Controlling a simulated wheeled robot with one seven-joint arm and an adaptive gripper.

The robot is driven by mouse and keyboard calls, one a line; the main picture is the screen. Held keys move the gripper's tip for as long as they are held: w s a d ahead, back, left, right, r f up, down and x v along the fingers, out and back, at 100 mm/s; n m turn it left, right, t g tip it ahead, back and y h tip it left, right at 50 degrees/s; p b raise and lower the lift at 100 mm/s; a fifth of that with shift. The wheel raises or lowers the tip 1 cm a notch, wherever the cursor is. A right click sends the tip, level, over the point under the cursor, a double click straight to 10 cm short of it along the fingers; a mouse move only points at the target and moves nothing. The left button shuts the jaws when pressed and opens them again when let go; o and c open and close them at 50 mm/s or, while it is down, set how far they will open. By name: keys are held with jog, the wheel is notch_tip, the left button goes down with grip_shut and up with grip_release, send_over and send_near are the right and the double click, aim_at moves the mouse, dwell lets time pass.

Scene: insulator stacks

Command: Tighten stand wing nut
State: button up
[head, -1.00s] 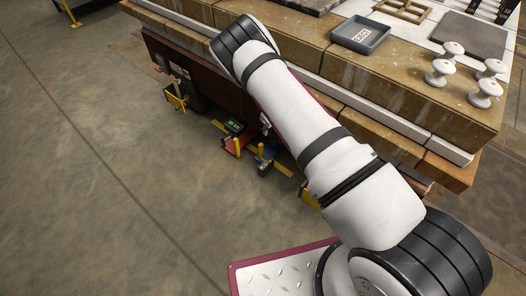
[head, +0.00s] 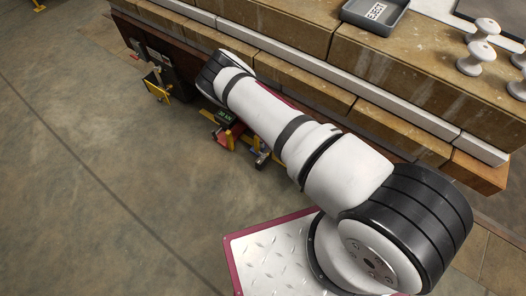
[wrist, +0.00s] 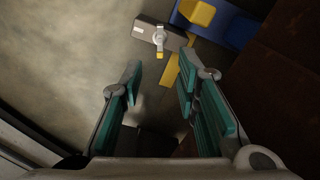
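In the wrist view my gripper (wrist: 163,72) is open, its teal-padded fingers apart with nothing between the pads. Just beyond the fingertips is a grey block (wrist: 150,33) with a small pale lever-like part (wrist: 159,38) on it, yellow at its near end. This part may be the wing nut; I cannot tell for sure. A yellow bar (wrist: 170,70) lies beside the right fingertips. A red device with a green display (head: 225,117) and yellow stand parts (head: 236,133) sit low beneath the bench.
A blue part with a yellow block (wrist: 197,12) is at the top of the wrist view. A dark brown surface (wrist: 285,75) is close on the right. The heavy bench (head: 300,40) overhangs the stand. Another yellow stand (head: 157,84) is further left.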

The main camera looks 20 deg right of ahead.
aim_at(264, 153)
notch_tip(264, 153, down, 11)
jog(key=b, duration=0.4)
grip_shut()
